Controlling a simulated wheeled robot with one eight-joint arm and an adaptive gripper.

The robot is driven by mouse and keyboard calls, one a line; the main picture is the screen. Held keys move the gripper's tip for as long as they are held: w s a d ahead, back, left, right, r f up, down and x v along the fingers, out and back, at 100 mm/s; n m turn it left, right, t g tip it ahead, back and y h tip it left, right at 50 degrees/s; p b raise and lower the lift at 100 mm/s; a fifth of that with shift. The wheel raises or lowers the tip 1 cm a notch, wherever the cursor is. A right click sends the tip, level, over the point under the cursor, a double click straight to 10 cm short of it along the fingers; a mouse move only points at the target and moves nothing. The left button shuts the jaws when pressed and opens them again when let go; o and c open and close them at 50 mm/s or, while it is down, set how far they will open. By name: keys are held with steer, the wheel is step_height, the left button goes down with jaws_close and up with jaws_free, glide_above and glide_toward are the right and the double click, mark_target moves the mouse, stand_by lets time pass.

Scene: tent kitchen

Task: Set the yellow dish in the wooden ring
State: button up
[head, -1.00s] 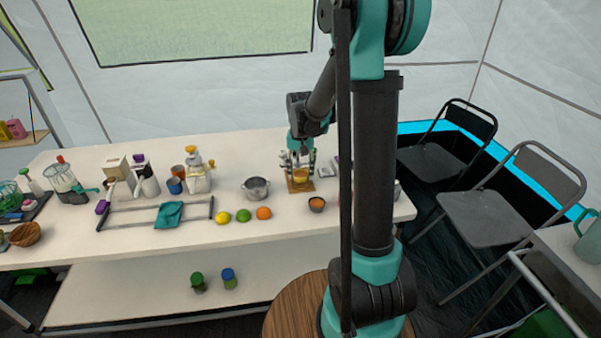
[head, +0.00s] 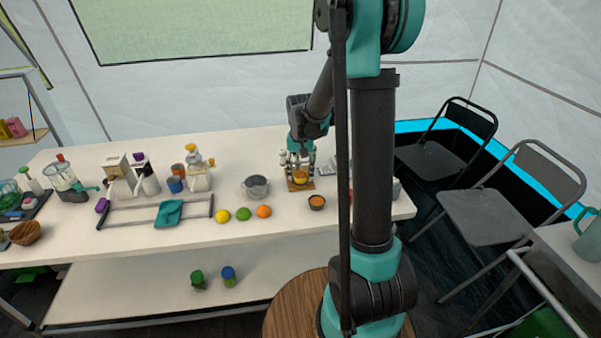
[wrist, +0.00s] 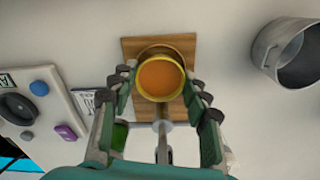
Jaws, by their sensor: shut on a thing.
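The yellow dish (wrist: 161,98) has an orange inside and sits between the fingers of my gripper (wrist: 160,92) in the wrist view. My gripper is shut on it. In the head view the yellow dish (head: 299,178) shows low between the fingers of my gripper (head: 299,174). Beneath it is a wooden board (wrist: 180,42), and the curved rim of the wooden ring (wrist: 160,50) shows just beyond the dish. The dish overlaps most of the ring, so I cannot tell whether it is inside it or above it.
A metal pot (head: 256,187) stands left of the board. A small dark bowl (head: 317,203) with orange contents is to the front right. A panel with knobs (wrist: 45,110) is close by.

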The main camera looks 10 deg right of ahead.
mark_target(301, 174)
steer(key=shift+f, duration=0.2)
steer(key=o, duration=0.6)
steer(key=shift+r, duration=0.1)
step_height(301, 174, up, 11)
steer(key=shift+f, duration=0.1)
stand_by(0.8)
steer(key=s+d+f, duration=0.1)
steer(key=s, duration=0.3)
steer(key=s+d+f+n+t, duration=0.1)
steer(key=s+f, duration=0.1)
steer(key=s, duration=0.2)
steer(key=s+f+t, duration=0.1)
steer(key=s+f, duration=0.1)
steer(key=s, duration=0.2)
steer(key=shift+s+d+n, duration=0.25)
steer(key=shift+d+n, duration=0.05)
steer(key=shift+d, duration=0.1)
steer(key=s+f, duration=0.1)
steer(key=s, duration=0.2)
steer(key=s+d+f+n+t, duration=0.1)
steer(key=s+f, duration=0.1)
steer(key=s, duration=0.1)
steer(key=s+f+t, duration=0.1)
steer(key=s+f, duration=0.1)
steer(key=s, duration=0.1)
steer(key=shift+s+d+f, duration=0.15)
steer(key=shift+s+f, duration=0.05)
steer(key=shift+s, duration=0.1)
